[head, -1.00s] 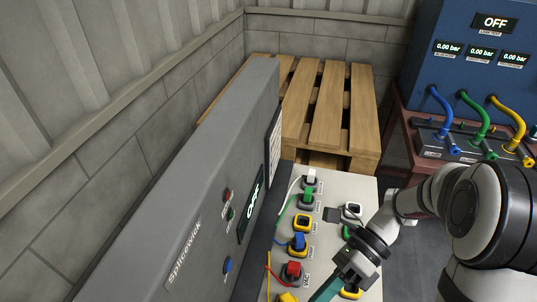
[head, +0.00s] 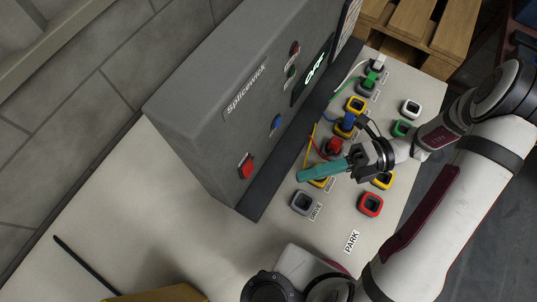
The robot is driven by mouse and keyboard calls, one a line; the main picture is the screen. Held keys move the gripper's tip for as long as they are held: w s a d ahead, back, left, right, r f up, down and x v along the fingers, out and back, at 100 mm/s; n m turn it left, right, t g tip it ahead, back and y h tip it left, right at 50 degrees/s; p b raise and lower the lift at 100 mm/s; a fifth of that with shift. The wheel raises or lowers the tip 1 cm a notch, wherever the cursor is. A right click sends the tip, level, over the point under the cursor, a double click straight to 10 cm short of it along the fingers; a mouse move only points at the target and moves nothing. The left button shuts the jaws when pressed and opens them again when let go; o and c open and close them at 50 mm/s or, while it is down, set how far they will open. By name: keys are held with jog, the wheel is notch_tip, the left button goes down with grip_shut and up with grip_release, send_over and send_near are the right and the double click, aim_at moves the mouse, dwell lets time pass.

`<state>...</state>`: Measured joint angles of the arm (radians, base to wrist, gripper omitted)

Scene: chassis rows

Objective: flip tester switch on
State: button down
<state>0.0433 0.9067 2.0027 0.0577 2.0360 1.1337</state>
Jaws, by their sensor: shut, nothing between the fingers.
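The tester is a grey box (head: 205,125) labelled Splicewick, standing on a pale bench. Its dark display (head: 318,66) with green lettering reads OFF. A red rocker switch (head: 245,167) sits low on the box's front face, near its near end. Which way the rocker is tipped is too small to tell. My gripper (head: 304,173) has teal fingers, shut and empty. In the picture they point left towards the switch side, apart from the switch and over the row of sockets.
A blue button (head: 276,122), a green button (head: 291,70) and a red button (head: 295,48) are on the same face. Coloured plugs with wires, such as the red plug (head: 333,146), stand beside my gripper. A grey socket (head: 302,202) is marked DRIVE. Bench at lower left is mostly clear.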

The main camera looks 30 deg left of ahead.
aim_at(247, 177)
jog(key=shift+s+a+f, duration=0.15)
jog(key=shift+s+a, duration=0.45)
jog(key=shift+a, duration=0.65)
jog(key=shift+s+a+f, duration=0.15)
jog(key=shift+s+a, duration=0.45)
jog(key=shift+a, duration=0.65)
jog(key=shift+s+a+f, duration=0.15)
jog(key=shift+s+a, duration=0.45)
jog(key=shift+a, duration=0.65)
jog(key=shift+a+f, duration=0.1)
jog(key=shift+a, duration=0.15)
